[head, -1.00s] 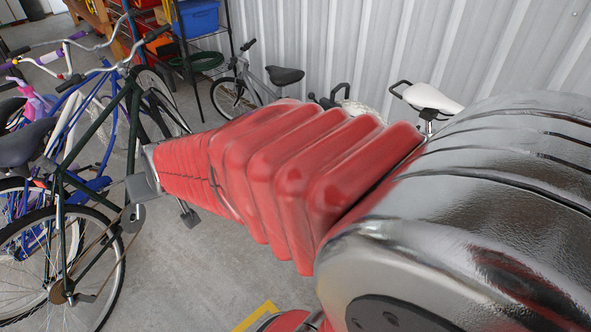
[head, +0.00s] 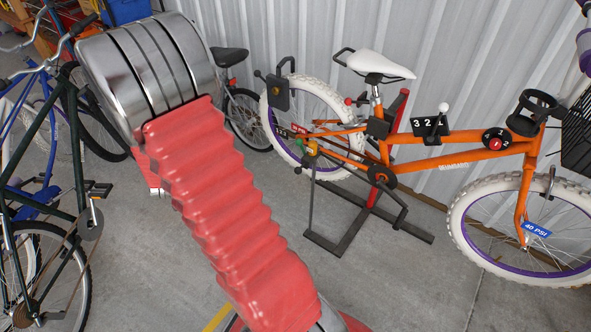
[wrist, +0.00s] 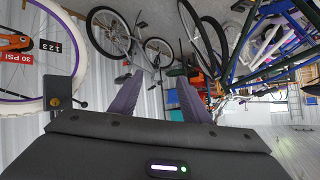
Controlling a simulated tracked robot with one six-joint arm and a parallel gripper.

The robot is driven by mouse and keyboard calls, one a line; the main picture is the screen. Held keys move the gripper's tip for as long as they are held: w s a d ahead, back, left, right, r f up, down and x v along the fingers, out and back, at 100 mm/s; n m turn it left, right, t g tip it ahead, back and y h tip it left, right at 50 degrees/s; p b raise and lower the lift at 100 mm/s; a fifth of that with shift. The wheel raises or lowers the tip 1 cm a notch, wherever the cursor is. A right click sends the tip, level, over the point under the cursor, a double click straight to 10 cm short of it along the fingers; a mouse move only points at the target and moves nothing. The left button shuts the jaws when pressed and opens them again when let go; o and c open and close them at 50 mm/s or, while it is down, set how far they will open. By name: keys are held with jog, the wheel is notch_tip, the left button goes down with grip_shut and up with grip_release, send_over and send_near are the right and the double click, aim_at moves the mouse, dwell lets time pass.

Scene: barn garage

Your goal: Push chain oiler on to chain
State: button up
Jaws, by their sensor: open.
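The orange bike (head: 455,145) stands at the right in the head view, with white tyres and purple rims. A small yellow and green part (head: 311,148) sits by its rear hub, near the chain; it may be the chain oiler, but it is too small to be sure. The chain runs toward the black crank (head: 382,177); its links are not clear. In the wrist view my gripper (wrist: 158,92) is open and empty, its dark purple fingers apart. The bike's wheel (wrist: 45,50) is left of the fingers. The gripper is not visible in the head view.
Several other bikes, including a dark green one (head: 35,155), stand at the left. A corrugated wall is behind. The floor (head: 400,285) in front is clear.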

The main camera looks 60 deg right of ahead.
jog(key=s+d+f+m+g+h, duration=0.25)
jog(key=s+d+f, duration=0.25)
jog(key=d+f, duration=0.25)
jog(key=m+g+h, duration=0.2)
jog(key=g+h, duration=0.4)
jog(key=h, duration=0.2)
send_near(296, 173)
jog(key=a, duration=0.2)
jog(key=shift+s+a, duration=0.15)
jog(key=shift+s, duration=0.1)
jog(key=d, duration=1.3)
jog(key=shift+w+d, duration=0.3)
jog(key=shift+d, duration=0.1)
grip_shut()
